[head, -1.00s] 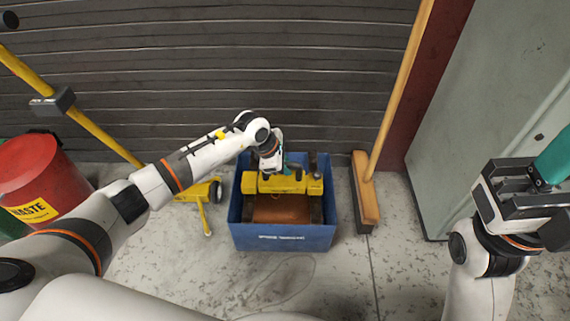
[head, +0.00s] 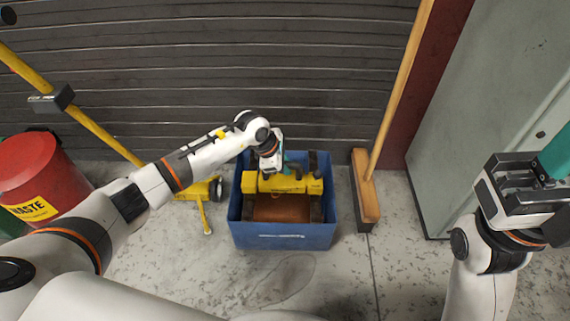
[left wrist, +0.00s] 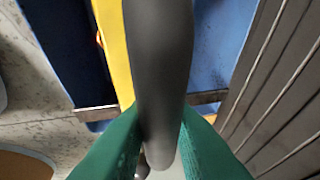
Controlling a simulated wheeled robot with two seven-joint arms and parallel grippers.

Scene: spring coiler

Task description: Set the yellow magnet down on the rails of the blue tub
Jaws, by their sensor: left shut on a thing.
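The yellow magnet (head: 262,184) is a long bar lying crosswise over the far half of the blue tub (head: 283,238). Dark rails (head: 316,209) run front to back inside the tub, near its side walls. The magnet spans them, but I cannot tell whether it touches them. My left gripper (head: 283,170) is above the magnet. In the left wrist view, its green fingers (left wrist: 158,150) are shut on the magnet's dark grey handle (left wrist: 163,70), with the yellow bar (left wrist: 113,45) beyond. My right gripper (head: 548,168) is at the right edge, away from the tub, its fingers partly cut off.
A broom (head: 367,190) stands just right of the tub. A yellow tool (head: 205,205) is on the floor to the left, and a red waste bin (head: 42,175) is farther left. A slatted shutter (head: 200,70) is behind. Floor in front of the tub is clear.

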